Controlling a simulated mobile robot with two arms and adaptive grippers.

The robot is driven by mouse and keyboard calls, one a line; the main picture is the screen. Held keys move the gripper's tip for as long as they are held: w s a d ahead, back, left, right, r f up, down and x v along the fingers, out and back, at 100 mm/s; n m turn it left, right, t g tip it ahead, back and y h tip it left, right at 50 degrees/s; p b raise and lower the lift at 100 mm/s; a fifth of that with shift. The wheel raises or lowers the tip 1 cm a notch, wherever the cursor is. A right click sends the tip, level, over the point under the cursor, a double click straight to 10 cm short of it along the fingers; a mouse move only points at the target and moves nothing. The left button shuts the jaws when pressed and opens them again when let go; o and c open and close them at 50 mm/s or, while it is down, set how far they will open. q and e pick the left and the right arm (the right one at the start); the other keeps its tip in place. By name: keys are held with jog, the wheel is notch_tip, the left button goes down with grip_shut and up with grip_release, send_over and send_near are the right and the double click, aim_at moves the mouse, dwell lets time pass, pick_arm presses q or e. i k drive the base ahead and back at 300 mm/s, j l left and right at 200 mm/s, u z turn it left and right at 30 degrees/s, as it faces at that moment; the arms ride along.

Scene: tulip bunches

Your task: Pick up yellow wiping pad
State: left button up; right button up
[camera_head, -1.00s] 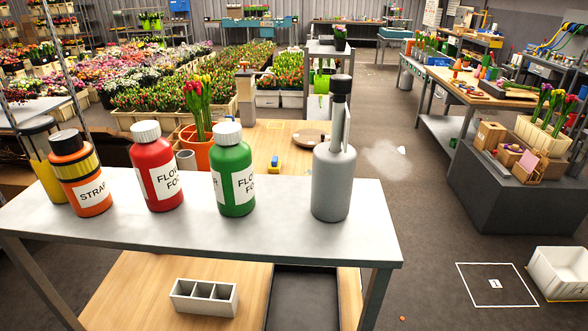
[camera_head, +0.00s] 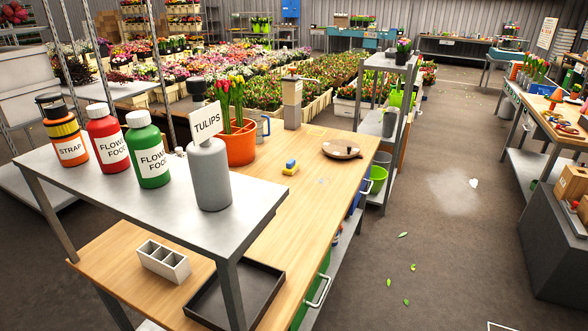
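A small yellow pad with a blue block on top (camera_head: 290,170) lies on the wooden workbench (camera_head: 320,200), between the orange tulip pot and the round brown dish. I take it to be the yellow wiping pad. It is small in the picture and nothing touches it from above. Neither of my grippers shows in the head view.
A raised grey shelf (camera_head: 245,197) stands in front, bearing orange, red and green bottles and a grey bottle (camera_head: 210,178) with a "TULIPS" sign. An orange tulip pot (camera_head: 240,145) and brown dish (camera_head: 342,149) flank the pad. Right floor is mostly clear, with scattered leaves.

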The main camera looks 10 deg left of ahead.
aim_at(292, 167)
jog(key=i+l+u, duration=0.1)
jog(key=l, duration=0.25)
jog(key=i+l+u, duration=0.1)
jog(key=i+l, duration=0.15)
jog(key=i+l+u, duration=0.1)
jog(key=l, duration=0.35)
jog(key=i+l+u, duration=0.1)
jog(key=i+l, duration=0.15)
jog(key=l, duration=0.15)
